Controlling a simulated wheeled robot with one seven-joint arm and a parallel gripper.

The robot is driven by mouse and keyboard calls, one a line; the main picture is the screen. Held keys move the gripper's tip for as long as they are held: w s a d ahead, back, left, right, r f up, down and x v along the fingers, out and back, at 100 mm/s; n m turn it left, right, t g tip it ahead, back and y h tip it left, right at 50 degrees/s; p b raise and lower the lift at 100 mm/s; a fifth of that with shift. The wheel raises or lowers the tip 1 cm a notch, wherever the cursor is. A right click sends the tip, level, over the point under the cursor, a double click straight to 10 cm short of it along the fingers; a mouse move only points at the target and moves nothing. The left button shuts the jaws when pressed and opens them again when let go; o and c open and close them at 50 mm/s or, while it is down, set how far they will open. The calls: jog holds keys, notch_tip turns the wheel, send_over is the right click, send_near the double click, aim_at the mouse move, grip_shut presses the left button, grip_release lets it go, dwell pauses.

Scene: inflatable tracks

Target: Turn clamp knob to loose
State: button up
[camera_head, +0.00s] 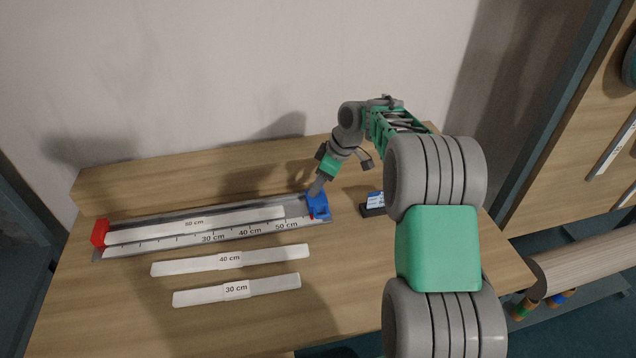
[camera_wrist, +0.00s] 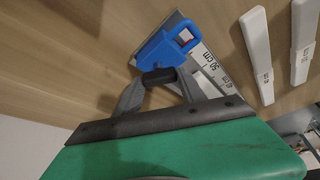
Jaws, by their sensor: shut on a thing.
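The blue clamp (camera_head: 318,207) sits at the right end of the metal measuring rail (camera_head: 180,234). It also shows in the wrist view (camera_wrist: 163,50). Its dark clamp knob (camera_wrist: 160,77) is on the side facing my gripper. My gripper (camera_wrist: 160,80) has one finger on each side of the knob and is shut on it. In the head view my gripper (camera_head: 318,188) reaches down to the clamp from behind, and the knob is hidden there.
A red end block (camera_head: 100,233) stands at the rail's left end. A 50 cm strip (camera_head: 240,219) lies along the rail. A 40 cm strip (camera_head: 200,264) and a 30 cm strip (camera_head: 265,286) lie in front. A small dark holder (camera_head: 373,211) sits right of the clamp.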

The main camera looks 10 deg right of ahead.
jog(key=shift+w+n+g+y, duration=0.1)
jog(key=shift+n+g+y, duration=0.25)
jog(key=shift+n, duration=0.85)
jog(key=o, duration=1.4)
jog(key=shift+c, duration=0.2)
jog(key=v, duration=0.7)
jog(key=shift+d+r+p, duration=0.15)
jog(key=shift+r+p, duration=0.25)
jog(key=shift+p, duration=0.05)
